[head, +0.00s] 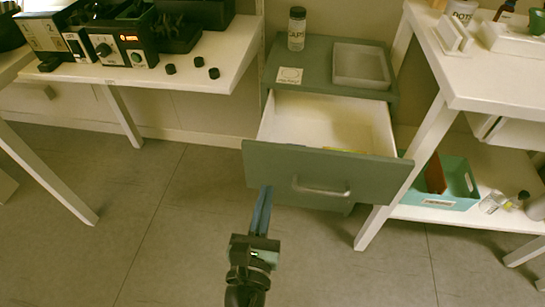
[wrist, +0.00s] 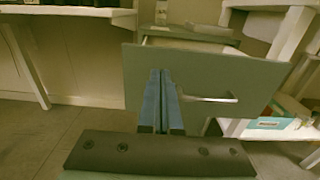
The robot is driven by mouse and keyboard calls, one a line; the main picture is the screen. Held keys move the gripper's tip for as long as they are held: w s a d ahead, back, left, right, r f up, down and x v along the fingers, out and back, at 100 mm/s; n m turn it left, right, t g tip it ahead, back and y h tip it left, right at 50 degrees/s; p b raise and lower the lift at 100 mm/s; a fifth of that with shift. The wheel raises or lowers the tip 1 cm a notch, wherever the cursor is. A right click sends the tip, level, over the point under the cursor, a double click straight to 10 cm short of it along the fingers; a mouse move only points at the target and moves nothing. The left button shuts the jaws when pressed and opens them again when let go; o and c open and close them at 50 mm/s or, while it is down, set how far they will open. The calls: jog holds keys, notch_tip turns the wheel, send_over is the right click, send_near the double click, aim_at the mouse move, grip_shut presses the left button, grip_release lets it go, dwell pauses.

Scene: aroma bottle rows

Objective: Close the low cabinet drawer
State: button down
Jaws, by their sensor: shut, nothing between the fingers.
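The low grey-green cabinet (head: 320,56) stands between two white tables. Its drawer (head: 325,177) is pulled well out, and its pale inside shows, with a small colourful item near the front panel. A silver bar handle (head: 321,188) is on the drawer front. My gripper (head: 262,200) is shut and empty, its blue fingers pointing at the left part of the drawer front. In the wrist view the fingers (wrist: 160,95) overlap the drawer front (wrist: 215,75), left of the handle (wrist: 210,98). Whether the tips touch the panel, I cannot tell.
A white table (head: 190,60) stands left. A white shelved table (head: 500,80) stands close right, with a teal bin (head: 445,185) low down. Floor before the drawer is clear.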

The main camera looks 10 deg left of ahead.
aim_at(275, 151)
jog(key=w, duration=0.8)
jog(key=shift+w+b, duration=0.3)
jog(key=shift+w, duration=0.15)
